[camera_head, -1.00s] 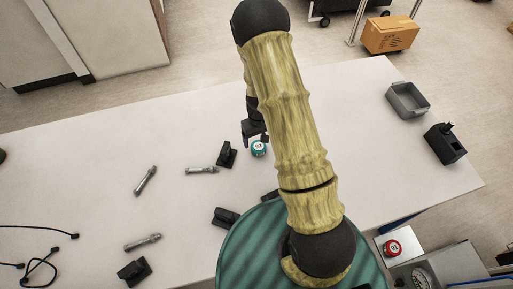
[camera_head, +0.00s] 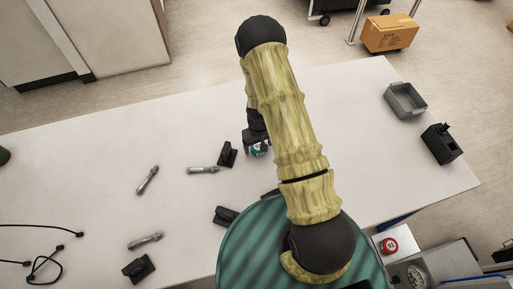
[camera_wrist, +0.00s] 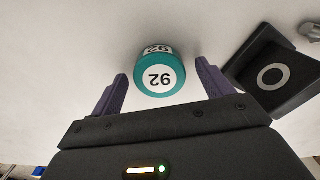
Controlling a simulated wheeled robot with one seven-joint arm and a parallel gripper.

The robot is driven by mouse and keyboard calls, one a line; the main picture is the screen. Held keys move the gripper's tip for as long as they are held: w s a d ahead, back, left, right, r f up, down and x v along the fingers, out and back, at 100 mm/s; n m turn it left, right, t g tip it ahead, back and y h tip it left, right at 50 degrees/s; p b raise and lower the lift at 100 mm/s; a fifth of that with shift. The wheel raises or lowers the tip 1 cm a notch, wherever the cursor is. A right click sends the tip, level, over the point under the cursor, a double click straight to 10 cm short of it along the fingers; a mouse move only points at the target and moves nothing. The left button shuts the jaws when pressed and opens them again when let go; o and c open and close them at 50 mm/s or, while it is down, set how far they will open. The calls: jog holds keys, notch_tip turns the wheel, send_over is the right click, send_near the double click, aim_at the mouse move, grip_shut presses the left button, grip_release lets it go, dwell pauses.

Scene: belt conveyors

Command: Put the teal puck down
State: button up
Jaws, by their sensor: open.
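The teal puck (camera_wrist: 160,88) has a white top marked 92 and sits on the white table. In the wrist view it lies between the two purple fingers of my gripper (camera_wrist: 162,90), with a gap visible on each side. In the head view my gripper (camera_head: 257,147) is over the teal puck (camera_head: 259,151), which is partly hidden by the fingers. My gripper is open.
A black block with a round mark (camera_wrist: 272,76) stands close to the right finger in the wrist view. Several metal cylinders and black blocks lie left on the table (camera_head: 90,150). A grey bin (camera_head: 405,100) and black holder (camera_head: 441,143) stand at right.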

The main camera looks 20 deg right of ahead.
aim_at(258, 146)
jog(key=shift+c, duration=0.5)
jog(key=c, duration=1.1)
jog(key=shift+o, duration=0.2)
jog(key=shift+r, duration=0.2)
notch_tip(258, 146, up, 10)
jog(key=b, duration=0.2)
jog(key=shift+f+b, duration=0.15)
jog(key=shift+b, duration=0.15)
